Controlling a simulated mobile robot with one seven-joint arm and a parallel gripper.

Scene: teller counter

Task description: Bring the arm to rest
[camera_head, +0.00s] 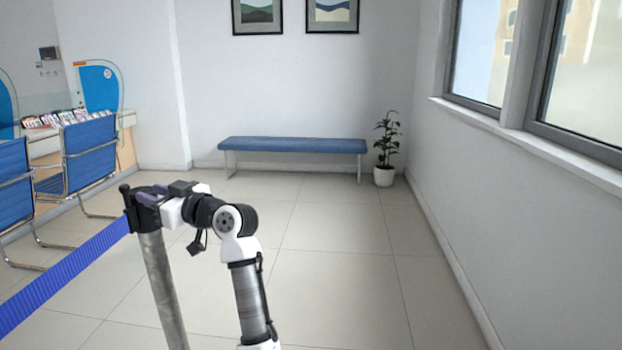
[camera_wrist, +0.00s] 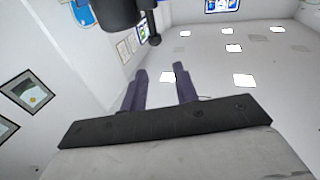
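My gripper (camera_wrist: 162,70) shows in the wrist view with its two dark fingers spread apart and only the room behind the gap. Nothing is seen between the fingers. In the head view my arm rises from the bottom, bends at a white and black joint and reaches left. Its far end overlaps the top of a grey metal post (camera_head: 162,285) in the picture. I cannot tell whether they touch, and the fingers are not clear there.
A blue belt (camera_head: 65,275) runs left from the post. Blue chairs (camera_head: 90,150) stand by a counter at left. A blue bench (camera_head: 290,146) and a potted plant (camera_head: 384,176) stand by the back wall. The tiled floor (camera_head: 330,255) at centre and right is clear.

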